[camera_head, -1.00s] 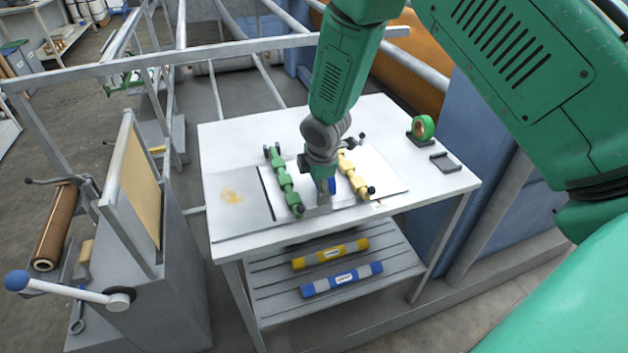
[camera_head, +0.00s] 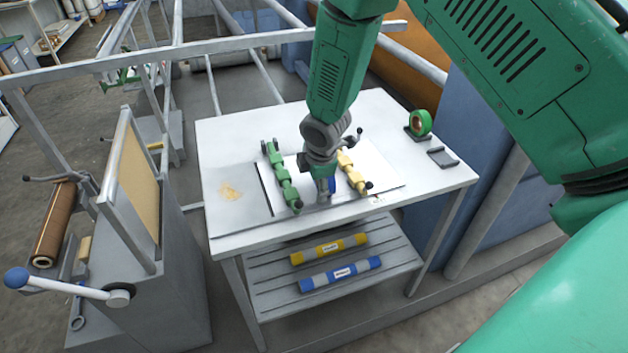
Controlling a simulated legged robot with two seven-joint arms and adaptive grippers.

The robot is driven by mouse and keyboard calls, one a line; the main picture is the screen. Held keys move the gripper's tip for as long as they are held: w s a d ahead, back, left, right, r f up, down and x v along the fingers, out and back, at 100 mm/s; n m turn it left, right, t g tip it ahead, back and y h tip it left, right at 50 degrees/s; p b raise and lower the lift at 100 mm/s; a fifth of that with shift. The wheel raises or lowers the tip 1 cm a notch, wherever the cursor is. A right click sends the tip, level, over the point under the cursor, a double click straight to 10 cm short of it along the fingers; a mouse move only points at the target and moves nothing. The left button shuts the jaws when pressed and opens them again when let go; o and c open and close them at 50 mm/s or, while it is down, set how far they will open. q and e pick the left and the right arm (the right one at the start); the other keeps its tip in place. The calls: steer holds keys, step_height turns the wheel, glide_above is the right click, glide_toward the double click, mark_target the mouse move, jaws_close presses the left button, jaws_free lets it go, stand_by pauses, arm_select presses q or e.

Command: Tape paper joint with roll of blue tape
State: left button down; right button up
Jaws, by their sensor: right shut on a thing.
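My right gripper (camera_head: 324,194) points down over the white table, between a green bar (camera_head: 282,176) and a pale yellow bar (camera_head: 352,174). It is shut on the roll of blue tape (camera_head: 332,185), of which only a small blue part shows beside the fingers. The paper (camera_head: 384,175) lies flat under both bars and the gripper. The joint is mostly hidden by the gripper and arm, and I cannot tell whether the tape touches the paper. My left gripper is not in view.
A green tape roll (camera_head: 420,123) stands in a holder at the table's back right, with an empty dark holder (camera_head: 442,157) next to it. A yellow roll (camera_head: 328,249) and a blue roll (camera_head: 340,274) lie on the lower shelf.

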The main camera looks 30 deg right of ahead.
steer(key=shift+s+a, duration=0.1)
steer(key=shift+s, duration=0.4)
steer(key=shift+s+a+p, duration=0.15)
steer(key=shift+s+p, duration=0.15)
steer(key=shift+s, duration=0.25)
steer(key=shift+s, duration=0.15)
steer(key=shift+s+a, duration=0.1)
steer(key=shift+s, duration=0.25)
stand_by(0.4)
steer(key=shift+w+r+p, duration=0.1)
steer(key=shift+r+p, duration=0.8)
steer(key=shift+r, duration=2.1)
